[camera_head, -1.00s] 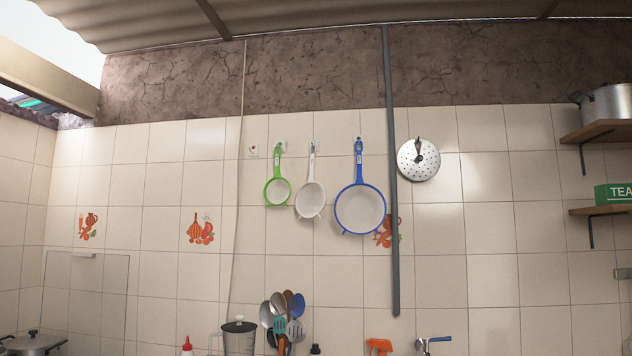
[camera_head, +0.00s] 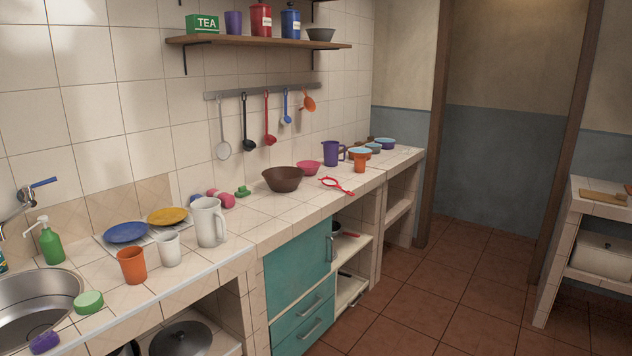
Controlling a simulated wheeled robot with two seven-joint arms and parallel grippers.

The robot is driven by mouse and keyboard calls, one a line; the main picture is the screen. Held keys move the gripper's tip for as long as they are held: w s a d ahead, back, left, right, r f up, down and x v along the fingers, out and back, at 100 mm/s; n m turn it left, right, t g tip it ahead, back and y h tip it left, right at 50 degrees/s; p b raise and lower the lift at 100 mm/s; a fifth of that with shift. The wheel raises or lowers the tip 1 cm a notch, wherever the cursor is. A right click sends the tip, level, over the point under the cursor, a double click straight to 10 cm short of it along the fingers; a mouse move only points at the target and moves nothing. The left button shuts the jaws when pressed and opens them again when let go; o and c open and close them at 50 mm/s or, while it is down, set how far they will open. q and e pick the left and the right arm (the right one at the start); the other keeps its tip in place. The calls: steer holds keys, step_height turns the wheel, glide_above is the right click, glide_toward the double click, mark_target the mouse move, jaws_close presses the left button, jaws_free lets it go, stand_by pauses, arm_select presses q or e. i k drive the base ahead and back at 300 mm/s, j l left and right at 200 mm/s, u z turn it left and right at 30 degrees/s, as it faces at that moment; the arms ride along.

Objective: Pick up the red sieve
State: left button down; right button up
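A red sieve (camera_head: 339,185) lies on the tiled counter, close to its front edge. It has a red rim and a red handle. It lies right of a brown bowl (camera_head: 282,179) and in front of a pink bowl (camera_head: 309,167). Nothing covers it. Neither of my grippers shows in the head view.
The counter also holds a white pitcher (camera_head: 207,222), an orange cup (camera_head: 132,266), plates (camera_head: 125,232), a purple jug (camera_head: 333,153) and an orange mug (camera_head: 360,158). Utensils hang from a wall rail (camera_head: 262,92) below a shelf (camera_head: 262,42). Tiled floor (camera_head: 440,290) lies free at the right.

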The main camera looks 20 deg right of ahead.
mark_target(328, 182)
steer(key=i+l+z, duration=0.1)
steer(key=i+l, duration=0.7)
steer(key=l, duration=0.3)
steer(key=i+l, duration=0.9)
steer(key=i+l+z, duration=0.15)
steer(key=i+l, duration=0.7)
steer(key=l, duration=0.3)
